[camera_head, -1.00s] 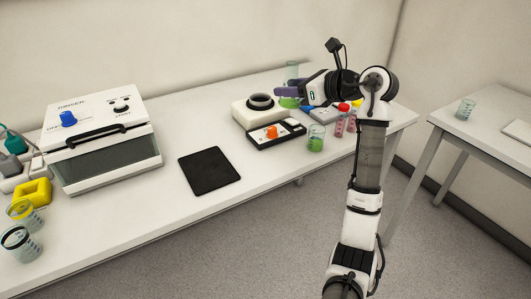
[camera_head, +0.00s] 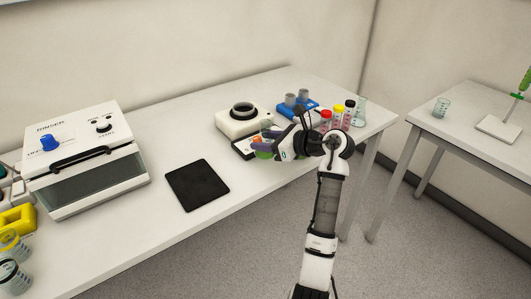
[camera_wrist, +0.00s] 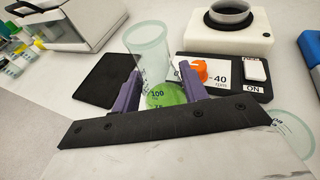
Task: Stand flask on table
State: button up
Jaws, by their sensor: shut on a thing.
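My gripper (camera_head: 268,143) has purple fingers, which also show in the wrist view (camera_wrist: 152,96). It is shut on a clear glass flask (camera_wrist: 150,55) with green liquid in its bottom. In the head view the flask's green bottom (camera_head: 262,154) shows below the fingers, and the flask looks roughly upright. It is over the white table (camera_head: 150,210), right of the black mat and in front of the orange-knobbed device. I cannot tell whether its base touches the table.
A black mat (camera_head: 197,185), a white device with a dark ring (camera_head: 240,120) and an orange-knobbed control unit (camera_wrist: 222,75) are nearby. Capped bottles (camera_head: 337,116) and a clear flask (camera_head: 360,110) stand to the right. Another glass vessel (camera_wrist: 293,135) is right of the gripper. Table front is clear.

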jog(key=shift+f+p, duration=0.6)
jog(key=shift+f, duration=2.35)
jog(key=shift+f, duration=0.1)
jog(key=o, duration=1)
jog(key=shift+o, duration=0.2)
jog(key=shift+r, duration=0.2)
jog(key=b+v, duration=0.4)
jog(key=v, duration=0.8)
jog(key=shift+b, duration=0.3)
jog(key=shift+a, duration=0.15)
